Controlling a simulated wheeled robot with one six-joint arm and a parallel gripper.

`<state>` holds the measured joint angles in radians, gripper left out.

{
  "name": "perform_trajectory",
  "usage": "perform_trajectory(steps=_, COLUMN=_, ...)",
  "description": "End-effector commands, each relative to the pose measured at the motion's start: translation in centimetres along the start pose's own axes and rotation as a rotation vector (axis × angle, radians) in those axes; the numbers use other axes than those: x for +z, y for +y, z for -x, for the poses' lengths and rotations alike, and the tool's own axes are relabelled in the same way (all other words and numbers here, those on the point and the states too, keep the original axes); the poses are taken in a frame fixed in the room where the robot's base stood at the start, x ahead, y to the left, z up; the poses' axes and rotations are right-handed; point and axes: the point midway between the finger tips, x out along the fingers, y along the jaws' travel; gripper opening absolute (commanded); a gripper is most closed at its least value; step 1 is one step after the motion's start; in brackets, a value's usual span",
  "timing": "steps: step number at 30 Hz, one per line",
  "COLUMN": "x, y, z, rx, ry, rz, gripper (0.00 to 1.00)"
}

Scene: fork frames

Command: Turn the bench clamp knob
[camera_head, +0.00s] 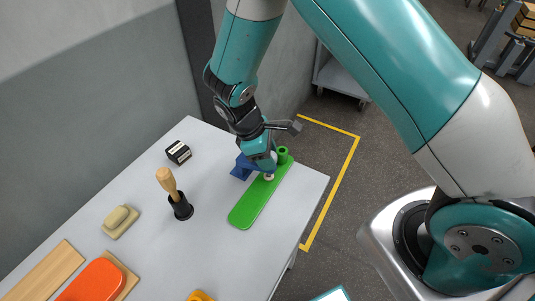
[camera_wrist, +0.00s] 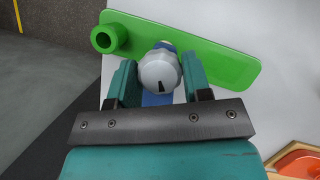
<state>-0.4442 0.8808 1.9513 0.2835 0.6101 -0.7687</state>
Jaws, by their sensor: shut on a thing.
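The bench clamp (camera_head: 242,168) is blue and stands near the table's right end, partly hidden behind my gripper. Its knob (camera_wrist: 158,71) is pale grey and round, with a black mark that points toward the wrist in the wrist view. My gripper (camera_wrist: 161,80) has one teal finger on each side of the knob and is shut on it. In the head view my gripper (camera_head: 268,170) comes down from above and hides most of the knob. A little blue of the clamp shows below the knob in the wrist view.
A green board (camera_head: 250,207) with a green ring-shaped post (camera_head: 283,154) lies right beside the clamp. A black holder with a wooden-handled tool (camera_head: 181,204), a dark box (camera_head: 178,152), a brush (camera_head: 119,220) and an orange item (camera_head: 92,282) stand further left on the white table (camera_head: 215,255).

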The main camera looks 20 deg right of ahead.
Motion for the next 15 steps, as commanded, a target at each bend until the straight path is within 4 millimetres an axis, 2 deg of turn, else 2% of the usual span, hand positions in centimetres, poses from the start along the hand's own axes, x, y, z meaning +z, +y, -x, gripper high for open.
perform_trajectory(steps=2, x=-0.02, y=-0.16, z=-0.26, rx=-0.005, ry=-0.002, rz=0.003, gripper=0.21)
perform_trajectory(steps=3, x=-0.02, y=-0.16, z=-0.25, rx=-0.005, ry=-0.002, rz=0.003, gripper=0.54)
perform_trajectory(steps=5, x=-0.01, y=-0.14, z=-0.22, rx=-0.004, ry=-0.002, rz=0.003, gripper=0.68)
perform_trajectory(steps=6, x=-0.01, y=-0.13, z=-0.2, rx=-0.004, ry=-0.002, rz=0.002, gripper=0.7)
perform_trajectory(steps=15, x=-0.04, y=-0.03, z=0.19, rx=-0.001, ry=0.001, rz=0.0, gripper=0.7)
